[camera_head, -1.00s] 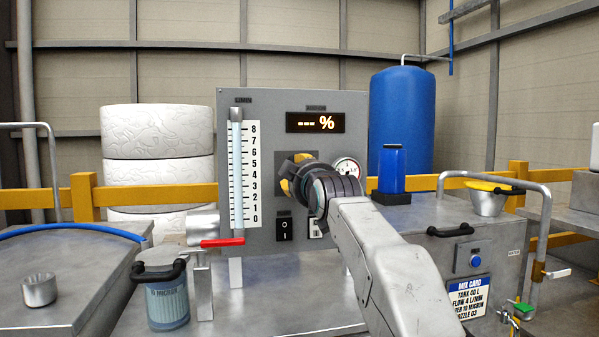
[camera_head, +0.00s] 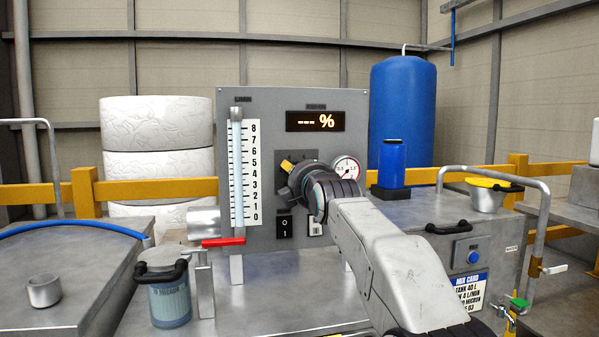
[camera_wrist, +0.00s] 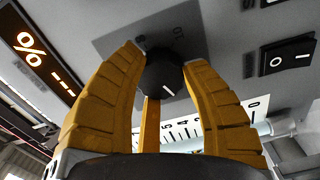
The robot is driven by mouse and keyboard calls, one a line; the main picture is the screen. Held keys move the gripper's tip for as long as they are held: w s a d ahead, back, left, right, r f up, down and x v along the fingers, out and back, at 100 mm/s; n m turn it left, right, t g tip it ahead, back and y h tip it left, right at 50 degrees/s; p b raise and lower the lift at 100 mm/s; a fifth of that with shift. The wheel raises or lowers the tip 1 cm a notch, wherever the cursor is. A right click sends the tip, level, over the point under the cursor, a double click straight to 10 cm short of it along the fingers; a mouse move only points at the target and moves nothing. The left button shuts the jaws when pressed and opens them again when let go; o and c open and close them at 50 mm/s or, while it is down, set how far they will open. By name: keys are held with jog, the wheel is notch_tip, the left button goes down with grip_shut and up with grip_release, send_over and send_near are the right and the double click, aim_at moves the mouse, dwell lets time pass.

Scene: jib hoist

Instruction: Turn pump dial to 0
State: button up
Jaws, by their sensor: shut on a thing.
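The pump dial (camera_wrist: 165,72) is a black knob with a white pointer line on a dark plate. In the wrist view it sits between the yellow fingers of my gripper (camera_wrist: 160,68), which is shut on it. In the head view my gripper (camera_head: 290,168) reaches the dark dial plate (camera_head: 284,157) on the grey panel, and my wrist hides the knob. The display (camera_head: 315,122) above reads "--- %".
A black rocker switch (camera_head: 285,227) sits just below the dial, and a round gauge (camera_head: 346,168) to its right. A flow tube with a 0–8 scale (camera_head: 244,175) stands left. A red-handled valve (camera_head: 223,242) juts out at lower left.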

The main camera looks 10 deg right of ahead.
jog(key=shift+r+n+p, duration=0.15)
jog(key=shift+n+p, duration=0.15)
jog(key=shift+n, duration=1.9)
jog(key=o, duration=1.2)
jog(key=shift+s, duration=0.1)
jog(key=shift+s, duration=5.9)
